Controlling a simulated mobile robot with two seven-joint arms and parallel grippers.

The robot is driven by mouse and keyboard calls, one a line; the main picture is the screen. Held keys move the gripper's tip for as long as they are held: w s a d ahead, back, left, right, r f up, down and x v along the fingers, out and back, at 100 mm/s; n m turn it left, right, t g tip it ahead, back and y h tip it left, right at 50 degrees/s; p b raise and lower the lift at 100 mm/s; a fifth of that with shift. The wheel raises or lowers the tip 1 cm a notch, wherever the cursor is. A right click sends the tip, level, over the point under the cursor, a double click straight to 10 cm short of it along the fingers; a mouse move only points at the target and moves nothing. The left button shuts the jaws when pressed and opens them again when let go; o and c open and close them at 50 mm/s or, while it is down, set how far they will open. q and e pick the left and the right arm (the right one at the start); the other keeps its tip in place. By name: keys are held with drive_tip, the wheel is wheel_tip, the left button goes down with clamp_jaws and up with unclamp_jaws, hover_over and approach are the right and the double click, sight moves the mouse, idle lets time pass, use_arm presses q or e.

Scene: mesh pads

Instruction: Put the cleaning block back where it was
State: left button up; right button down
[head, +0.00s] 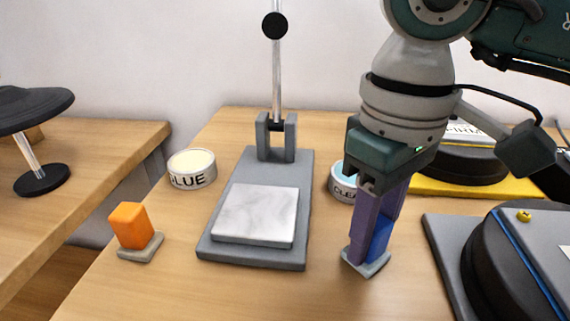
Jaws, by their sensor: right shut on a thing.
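A blue block (378,243) stands at the right of the table's middle, with a grey pad (366,264) at its foot. My right gripper (370,238) points down from above and is shut on this blue block; its fingers hide part of it. I cannot tell whether the grey pad is fixed to the block or is a separate rest. An orange block (129,225) sits on another grey pad (141,248) at the left. My left gripper is not in view.
A grey press base (250,256) with a white plate (256,213) and an upright lever (277,75) stands mid-table. A tin labelled like "GLUE" (192,169) is left of it. Dark round equipment (510,265) fills the right. Bare wood lies in front of the press.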

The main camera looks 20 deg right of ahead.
drive_tip(key=c, duration=0.5)
unclamp_jaws()
wheel_tip(320, 180, up, 12)
drive_tip(key=shift+r+p, duration=0.15)
drive_tip(key=shift+p, duration=0.45)
